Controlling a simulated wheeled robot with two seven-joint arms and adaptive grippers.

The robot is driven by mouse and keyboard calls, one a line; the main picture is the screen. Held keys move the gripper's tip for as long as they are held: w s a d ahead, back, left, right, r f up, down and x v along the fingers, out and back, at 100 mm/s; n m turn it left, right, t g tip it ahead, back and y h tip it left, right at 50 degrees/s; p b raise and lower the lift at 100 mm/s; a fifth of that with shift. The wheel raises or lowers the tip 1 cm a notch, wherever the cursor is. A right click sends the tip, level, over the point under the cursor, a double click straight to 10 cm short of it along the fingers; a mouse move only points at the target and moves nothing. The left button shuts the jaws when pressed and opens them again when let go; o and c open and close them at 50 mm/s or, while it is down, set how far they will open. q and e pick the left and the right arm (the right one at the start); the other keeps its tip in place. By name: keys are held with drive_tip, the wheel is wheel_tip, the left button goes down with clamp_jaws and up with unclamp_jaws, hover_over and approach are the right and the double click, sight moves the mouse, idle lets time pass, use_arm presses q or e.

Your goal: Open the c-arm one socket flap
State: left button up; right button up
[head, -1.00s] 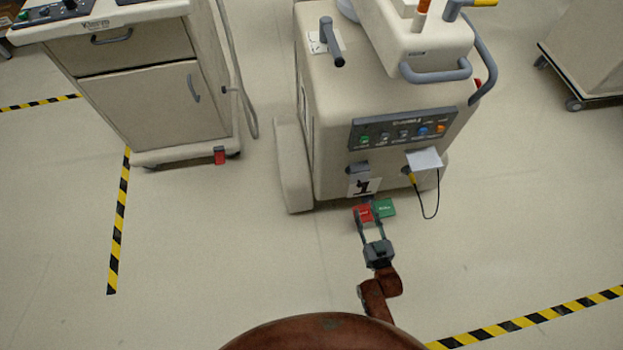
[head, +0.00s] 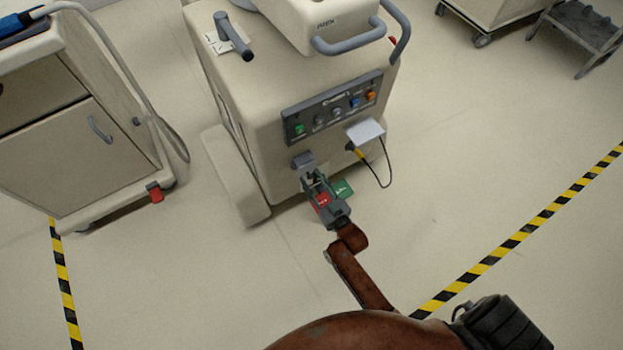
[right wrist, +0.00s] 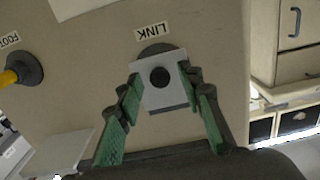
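The c-arm unit (head: 240,110) is a cream cabinet with a row of coloured buttons. In the right wrist view, a pale plate with a dark disc, seemingly the socket flap (right wrist: 165,100), sits by the LINK label (right wrist: 154,32), which appears upside down. My right gripper (right wrist: 160,78) has its green-padded fingers at either side of this flap. It also shows in the head view (head: 312,178), low against the cabinet front and covering part of the flap. Whether the fingers press on it is unclear. My left gripper is out of view.
Another white flap (head: 365,131) sticks out beside a yellow plug (head: 356,152) with a hanging black cable. Red (head: 323,200) and green (head: 343,188) pedals sit low below my gripper. A cream cart (head: 75,130) stands left.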

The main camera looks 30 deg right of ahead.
drive_tip(key=shift+c, duration=0.4)
clamp_jaws()
idle(0.4)
